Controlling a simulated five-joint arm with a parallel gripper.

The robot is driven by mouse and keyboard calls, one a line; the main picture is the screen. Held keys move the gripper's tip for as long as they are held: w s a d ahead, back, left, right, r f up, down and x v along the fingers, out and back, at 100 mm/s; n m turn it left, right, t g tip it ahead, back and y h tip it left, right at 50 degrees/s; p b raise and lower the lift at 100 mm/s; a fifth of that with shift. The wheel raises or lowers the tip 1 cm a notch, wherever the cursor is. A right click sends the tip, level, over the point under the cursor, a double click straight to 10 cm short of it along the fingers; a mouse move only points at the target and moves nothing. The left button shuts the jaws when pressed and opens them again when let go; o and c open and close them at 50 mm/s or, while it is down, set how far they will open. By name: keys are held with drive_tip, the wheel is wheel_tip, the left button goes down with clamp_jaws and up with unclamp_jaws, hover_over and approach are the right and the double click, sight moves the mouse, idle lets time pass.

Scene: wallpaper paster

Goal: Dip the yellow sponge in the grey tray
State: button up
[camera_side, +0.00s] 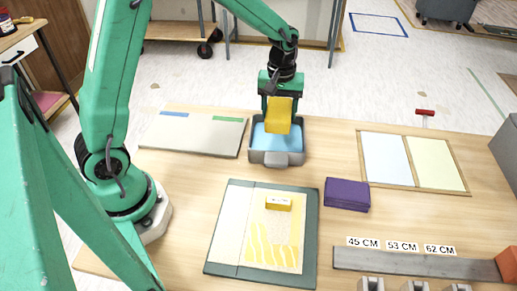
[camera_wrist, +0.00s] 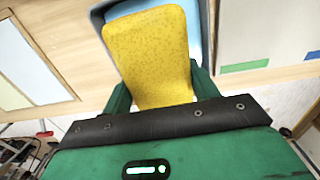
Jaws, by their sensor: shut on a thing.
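The yellow sponge (camera_side: 279,114) is held between the fingers of my gripper (camera_side: 278,99), which is shut on it. It fills the middle of the wrist view (camera_wrist: 150,55). The grey tray (camera_side: 277,158) stands near the middle of the table, with light blue inside it. The sponge is over the tray, its lower end in front of the blue area in the side view. I cannot tell whether it touches the blue. In the wrist view the tray's edge (camera_wrist: 204,30) shows beside the sponge.
A grey board (camera_side: 195,135) with blue and green strips lies left of the tray.

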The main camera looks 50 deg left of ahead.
hover_over(277, 141)
drive_tip(key=shift+d+f, duration=0.1)
drive_tip(key=shift+f, duration=2.45)
drive_tip(key=shift+f, duration=1.5)
drive_tip(key=shift+r, duration=3.75)
drive_tip(key=shift+r, duration=2.05)
